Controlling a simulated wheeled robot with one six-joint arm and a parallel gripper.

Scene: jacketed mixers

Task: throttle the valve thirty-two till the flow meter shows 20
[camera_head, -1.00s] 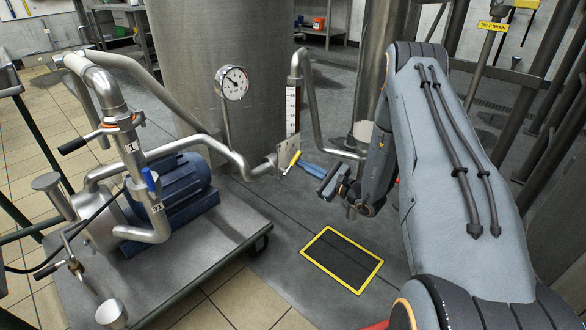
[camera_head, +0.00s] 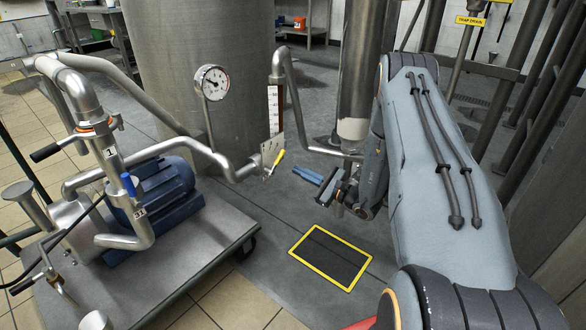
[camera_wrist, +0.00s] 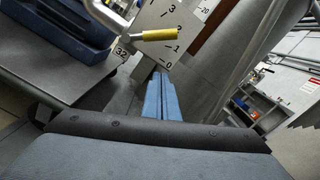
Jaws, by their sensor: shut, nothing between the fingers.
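Valve thirty-two has a yellow-sleeved lever (camera_head: 275,161) over a pale numbered plate in the head view. In the wrist view the yellow lever (camera_wrist: 160,35) lies across the plate (camera_wrist: 150,53) near the 1 and 2 marks, and a tag reading 32 (camera_wrist: 122,53) is beside it. The flow meter (camera_head: 273,110) is an upright white scale with a dark reddish tube, above the valve; its reading is too small to tell. My gripper (camera_head: 297,170) is shut and empty, its blue fingers just right of the lever, apart from it. In the wrist view the fingers (camera_wrist: 159,78) point toward the plate's lower edge.
A round dial gauge (camera_head: 212,83) stands left of the flow meter. A blue pump motor (camera_head: 155,195) with a blue-handled valve tagged 31 (camera_head: 139,211) sits on a grey cart (camera_head: 190,262) at left. A large steel tank (camera_head: 200,45) stands behind. A yellow-framed floor plate (camera_head: 333,258) lies in clear floor.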

